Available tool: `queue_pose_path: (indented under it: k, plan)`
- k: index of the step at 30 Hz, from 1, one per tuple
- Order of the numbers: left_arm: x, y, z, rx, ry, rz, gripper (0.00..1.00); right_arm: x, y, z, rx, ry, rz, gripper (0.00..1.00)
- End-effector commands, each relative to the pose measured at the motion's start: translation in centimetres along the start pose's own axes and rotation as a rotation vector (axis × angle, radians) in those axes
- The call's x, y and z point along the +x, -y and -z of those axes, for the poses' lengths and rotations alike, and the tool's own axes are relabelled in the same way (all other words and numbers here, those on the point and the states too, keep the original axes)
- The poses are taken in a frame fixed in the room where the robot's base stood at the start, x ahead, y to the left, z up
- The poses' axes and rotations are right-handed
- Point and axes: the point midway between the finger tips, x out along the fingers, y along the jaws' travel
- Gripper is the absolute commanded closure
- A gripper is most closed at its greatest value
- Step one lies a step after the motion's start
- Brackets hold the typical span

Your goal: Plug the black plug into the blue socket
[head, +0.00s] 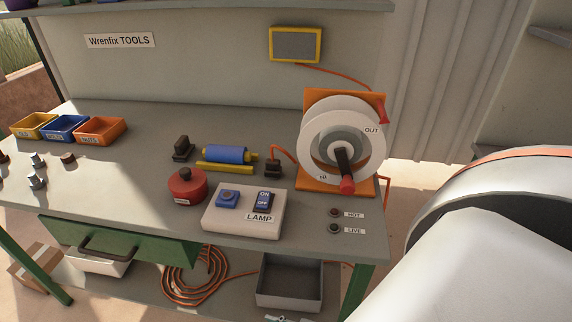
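A black plug (272,169) sits on the workbench (110,180), with an orange cord running from it to the cable reel (309,155). The blue socket (227,199) is on the left part of the light-coloured LAMP box (239,222). The plug is apart from the socket, behind and to the right of it. A blue ON/OFF switch (263,200) is on the same box, right of the socket. Neither gripper is in view. A large white part of my own arm fills the lower right.
A red round container (187,187) stands left of the box. Behind it are a black block-like object (182,149) and a blue roller (226,154) beside a yellow bar (225,167). The reel's crank (345,171) sticks out toward the front. Coloured bins stand at far left.

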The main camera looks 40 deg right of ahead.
Motion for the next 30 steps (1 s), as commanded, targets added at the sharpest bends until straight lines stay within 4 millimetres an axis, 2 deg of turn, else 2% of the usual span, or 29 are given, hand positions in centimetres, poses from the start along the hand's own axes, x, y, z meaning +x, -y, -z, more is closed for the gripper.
queue_pose_path:
  k: [13, 14, 15, 17, 20, 23, 25, 26, 27, 30]
  plan:
    - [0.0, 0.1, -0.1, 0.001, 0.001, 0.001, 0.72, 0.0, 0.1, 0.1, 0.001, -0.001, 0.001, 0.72]
    - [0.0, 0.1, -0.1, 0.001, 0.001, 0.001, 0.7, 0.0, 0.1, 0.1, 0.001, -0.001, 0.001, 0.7]
    - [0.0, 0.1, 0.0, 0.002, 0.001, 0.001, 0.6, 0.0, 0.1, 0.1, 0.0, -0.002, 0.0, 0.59]
    - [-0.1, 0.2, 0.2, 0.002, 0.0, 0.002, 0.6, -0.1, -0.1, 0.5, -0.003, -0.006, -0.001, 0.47]
    - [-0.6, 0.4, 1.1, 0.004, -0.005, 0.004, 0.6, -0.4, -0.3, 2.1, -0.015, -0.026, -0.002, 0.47]
    - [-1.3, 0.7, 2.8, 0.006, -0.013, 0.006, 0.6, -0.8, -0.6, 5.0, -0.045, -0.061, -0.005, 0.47]
    - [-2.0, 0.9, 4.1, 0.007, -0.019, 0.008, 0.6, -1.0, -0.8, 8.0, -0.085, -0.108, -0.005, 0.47]
    - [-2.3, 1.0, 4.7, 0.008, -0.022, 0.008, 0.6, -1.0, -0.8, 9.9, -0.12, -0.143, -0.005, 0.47]
    - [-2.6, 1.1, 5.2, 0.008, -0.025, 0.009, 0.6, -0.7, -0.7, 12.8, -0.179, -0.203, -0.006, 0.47]
    - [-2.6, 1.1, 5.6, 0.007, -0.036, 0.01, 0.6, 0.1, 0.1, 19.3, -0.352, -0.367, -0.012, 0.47]
